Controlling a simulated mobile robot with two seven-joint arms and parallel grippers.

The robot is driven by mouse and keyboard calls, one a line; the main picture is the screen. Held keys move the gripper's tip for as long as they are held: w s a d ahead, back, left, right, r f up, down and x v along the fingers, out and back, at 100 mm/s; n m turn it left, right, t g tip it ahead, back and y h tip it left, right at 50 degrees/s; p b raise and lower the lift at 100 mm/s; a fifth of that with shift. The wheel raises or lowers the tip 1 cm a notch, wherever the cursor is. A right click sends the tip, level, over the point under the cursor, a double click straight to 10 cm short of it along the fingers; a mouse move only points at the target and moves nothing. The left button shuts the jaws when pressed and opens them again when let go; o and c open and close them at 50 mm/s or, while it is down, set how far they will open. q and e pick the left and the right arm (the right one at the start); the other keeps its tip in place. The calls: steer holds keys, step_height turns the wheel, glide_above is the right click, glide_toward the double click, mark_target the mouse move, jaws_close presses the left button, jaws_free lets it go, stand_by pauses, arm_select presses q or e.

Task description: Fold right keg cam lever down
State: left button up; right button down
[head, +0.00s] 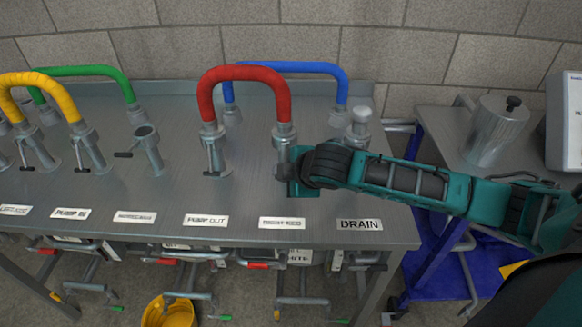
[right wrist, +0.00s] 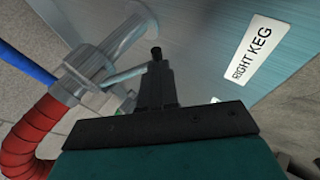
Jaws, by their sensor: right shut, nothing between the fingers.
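The right keg coupling (head: 284,135) stands on the steel bench at the right end of the red hose, behind the RIGHT KEG label (head: 282,223). My right gripper (head: 286,172) is at this coupling, coming from the right. In the right wrist view its fingers (right wrist: 156,84) are shut and empty. The cam lever (right wrist: 128,75) sticks out sideways from the coupling (right wrist: 88,82) there and reaches the fingertips. Its outer end is partly hidden, and I cannot tell whether the fingers touch it. In the head view the gripper mostly covers this lever. My left gripper is out of view.
The red hose (head: 245,73) arches left to the PUMP OUT coupling, whose lever (head: 210,158) hangs down. A blue hose (head: 300,67) runs behind. The capped DRAIN post (head: 360,128) stands close behind my right arm. A steel canister (head: 496,135) is farther right.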

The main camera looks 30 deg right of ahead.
steer(key=shift+w+f, duration=0.1)
steer(key=shift+f, duration=0.1)
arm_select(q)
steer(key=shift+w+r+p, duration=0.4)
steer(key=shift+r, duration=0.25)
arm_select(e)
steer(key=shift+w+d+f, duration=0.15)
steer(key=shift+w+f, duration=0.05)
steer(key=shift+f, duration=0.15)
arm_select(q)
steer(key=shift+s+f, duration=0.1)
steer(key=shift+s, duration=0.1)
arm_select(e)
steer(key=shift+r, duration=0.1)
